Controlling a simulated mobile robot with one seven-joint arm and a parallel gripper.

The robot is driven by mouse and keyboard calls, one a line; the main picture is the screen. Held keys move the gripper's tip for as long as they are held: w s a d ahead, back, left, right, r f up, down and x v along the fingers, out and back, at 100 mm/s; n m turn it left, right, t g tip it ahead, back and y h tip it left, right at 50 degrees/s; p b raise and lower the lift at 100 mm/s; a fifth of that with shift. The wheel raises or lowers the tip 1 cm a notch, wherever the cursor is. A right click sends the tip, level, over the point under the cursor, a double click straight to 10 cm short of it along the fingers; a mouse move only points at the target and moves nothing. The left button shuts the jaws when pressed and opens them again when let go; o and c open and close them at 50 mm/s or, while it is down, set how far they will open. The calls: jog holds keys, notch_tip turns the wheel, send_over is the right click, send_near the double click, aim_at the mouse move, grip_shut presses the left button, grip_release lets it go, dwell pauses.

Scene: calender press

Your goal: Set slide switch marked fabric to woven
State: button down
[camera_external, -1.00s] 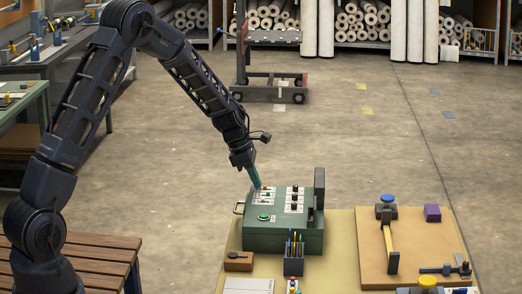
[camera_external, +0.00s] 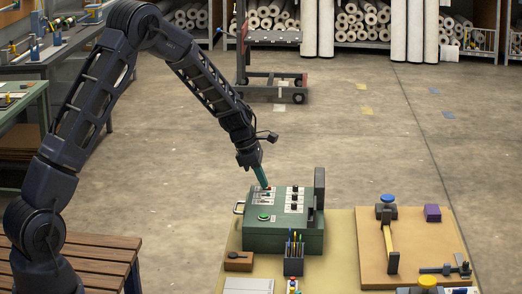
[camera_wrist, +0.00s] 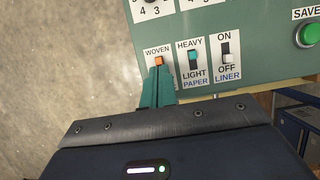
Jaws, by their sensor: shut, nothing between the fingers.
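The fabric slide switch shows in the wrist view as an orange knob (camera_wrist: 158,61) just under the word WOVEN on its white label (camera_wrist: 155,51). The label's lower part is hidden behind my gripper (camera_wrist: 158,72). The teal fingers are shut and empty, with their tips at the lower edge of the orange knob. I cannot tell whether they touch it. In the external view my gripper (camera_external: 266,186) points down onto the top panel of the green control box (camera_external: 284,242), near its far left part.
To the right in the wrist view are a HEAVY/LIGHT switch with a teal knob (camera_wrist: 194,57), an ON/OFF switch (camera_wrist: 227,58) and a green SAVE button (camera_wrist: 309,34). A pen holder (camera_external: 293,262) stands before the box. A tan board (camera_external: 415,245) with tools lies right.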

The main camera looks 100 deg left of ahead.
jog(key=shift+s+f, duration=0.1)
jog(key=shift+s, duration=0.2)
jog(key=s, duration=0.2)
jog(key=s+r, duration=0.1)
jog(key=shift+s, duration=0.35)
jog(key=v, duration=0.9)
